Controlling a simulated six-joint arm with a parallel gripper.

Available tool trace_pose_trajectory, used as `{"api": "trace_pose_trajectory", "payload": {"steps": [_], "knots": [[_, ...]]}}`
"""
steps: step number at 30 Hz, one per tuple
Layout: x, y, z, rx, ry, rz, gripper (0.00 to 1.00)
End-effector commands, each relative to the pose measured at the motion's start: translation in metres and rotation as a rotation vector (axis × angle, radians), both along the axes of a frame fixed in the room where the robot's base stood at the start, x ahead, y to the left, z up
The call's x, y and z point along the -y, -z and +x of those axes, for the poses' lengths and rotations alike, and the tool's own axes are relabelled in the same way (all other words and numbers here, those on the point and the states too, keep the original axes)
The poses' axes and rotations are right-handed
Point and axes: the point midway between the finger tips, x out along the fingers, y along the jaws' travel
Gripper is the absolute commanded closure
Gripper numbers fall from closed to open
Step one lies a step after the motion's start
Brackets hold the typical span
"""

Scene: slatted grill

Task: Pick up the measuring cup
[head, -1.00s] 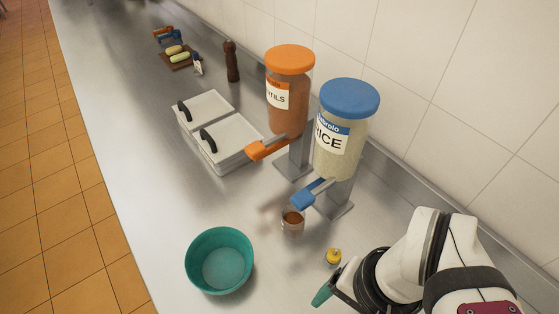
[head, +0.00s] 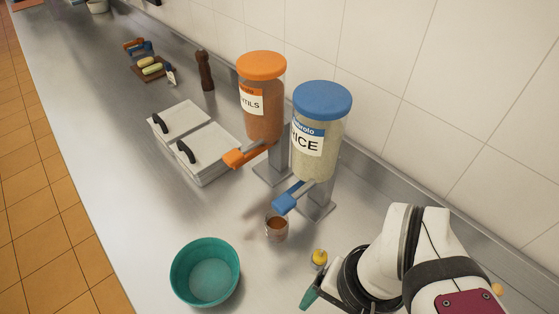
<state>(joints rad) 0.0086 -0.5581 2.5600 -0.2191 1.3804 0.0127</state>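The measuring cup appears to be the small clear cup (head: 277,230) with something brown in it. It stands upright on the steel counter, just below the blue spout of the rice dispenser (head: 318,140) in the picture. My gripper (head: 308,298) is at the bottom edge, to the lower right of the cup and apart from it. Only a teal fingertip shows; the rest is hidden by my arm or cut off by the frame.
A teal bowl (head: 205,272) stands left of the cup. A small yellow object (head: 319,259) sits between cup and arm. An orange-lidded dispenser (head: 262,100) and lidded steel containers (head: 205,152) stand behind.

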Motion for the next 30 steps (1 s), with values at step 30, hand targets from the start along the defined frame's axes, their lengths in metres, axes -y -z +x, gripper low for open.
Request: {"api": "trace_pose_trajectory", "payload": {"steps": [30], "knots": [[-0.033, 0.087, 0.121, -0.344, -2.002, -0.985, 0.0]]}}
